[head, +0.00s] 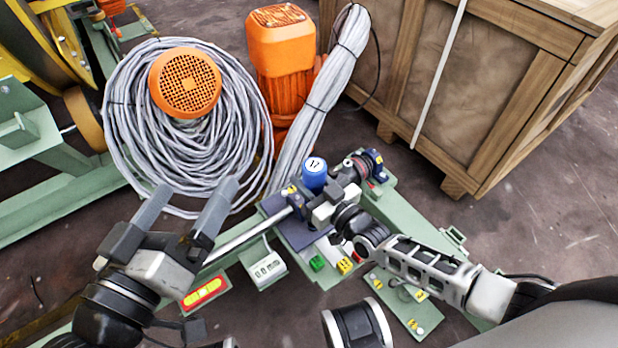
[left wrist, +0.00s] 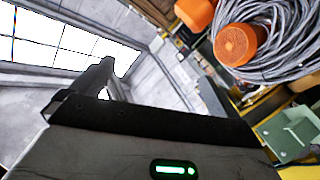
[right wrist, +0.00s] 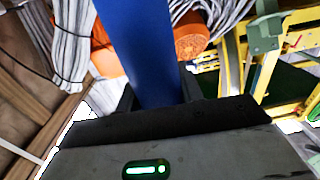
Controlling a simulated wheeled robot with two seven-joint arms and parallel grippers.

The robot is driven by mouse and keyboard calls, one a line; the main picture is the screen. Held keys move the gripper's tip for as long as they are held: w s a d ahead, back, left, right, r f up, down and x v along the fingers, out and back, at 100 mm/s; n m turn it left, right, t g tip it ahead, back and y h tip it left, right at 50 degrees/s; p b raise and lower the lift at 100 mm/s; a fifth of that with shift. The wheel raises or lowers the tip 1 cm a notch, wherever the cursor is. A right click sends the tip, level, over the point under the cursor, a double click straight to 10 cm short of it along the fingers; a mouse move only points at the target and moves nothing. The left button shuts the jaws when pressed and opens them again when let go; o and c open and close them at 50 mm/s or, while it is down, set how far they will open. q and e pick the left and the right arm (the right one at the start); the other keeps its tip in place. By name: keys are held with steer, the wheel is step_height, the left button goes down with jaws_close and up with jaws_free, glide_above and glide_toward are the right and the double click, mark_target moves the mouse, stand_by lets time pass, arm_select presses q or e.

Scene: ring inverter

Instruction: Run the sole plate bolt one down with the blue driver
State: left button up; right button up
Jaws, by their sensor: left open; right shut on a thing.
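The blue driver (head: 314,176) stands in my right gripper (head: 325,206), its round white-marked top facing up, over the green machine base. In the right wrist view the driver's blue body (right wrist: 138,50) rises between the fingers. The driver's lower end is hidden by the gripper, and I cannot tell whether it touches a bolt. Sole plate bolt one cannot be picked out. A green plate with small yellow-marked bolts (head: 408,305) lies below my right arm. My left gripper (head: 190,200) is open and empty, left of the base, in front of the cable coil.
A grey cable coil (head: 130,130) with an orange motor end (head: 185,83) lies behind. An orange motor (head: 283,60) stands beside it. A wooden crate (head: 470,80) fills the back right.

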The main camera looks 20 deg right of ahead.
mark_target(308, 170)
steer(key=shift+f+b, duration=0.65)
steer(key=shift+b, duration=0.1)
stand_by(0.4)
steer(key=shift+f+b, duration=0.3)
steer(key=shift+f, duration=0.25)
stand_by(1.4)
steer(key=shift+r+p, duration=2.65)
steer(key=shift+r, duration=0.2)
steer(key=shift+a, duration=0.1)
